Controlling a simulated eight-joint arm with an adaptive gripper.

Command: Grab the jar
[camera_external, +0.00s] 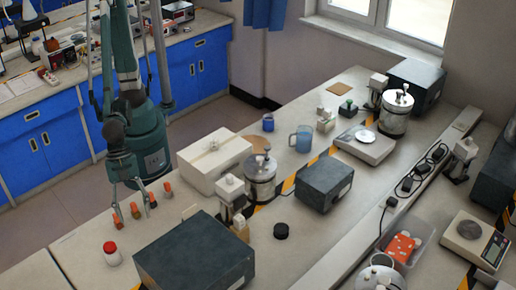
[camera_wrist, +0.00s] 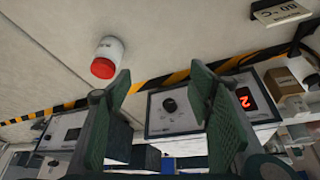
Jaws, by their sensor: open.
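The jar (camera_external: 112,253) is small and white with a red lid. It stands on the bench near the front left in the external view. In the wrist view the jar (camera_wrist: 108,57) is at the upper left, with its red lid toward my fingers. My gripper (camera_external: 140,197) hangs beyond the jar in the external view, apart from it. In the wrist view my gripper (camera_wrist: 158,92) has its two green fingers spread with nothing between them. The jar is beyond the left fingertip, outside the gap.
A dark box (camera_external: 195,255) is right of the jar, with a white box (camera_external: 214,160) behind. The bench left of the jar looks clear.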

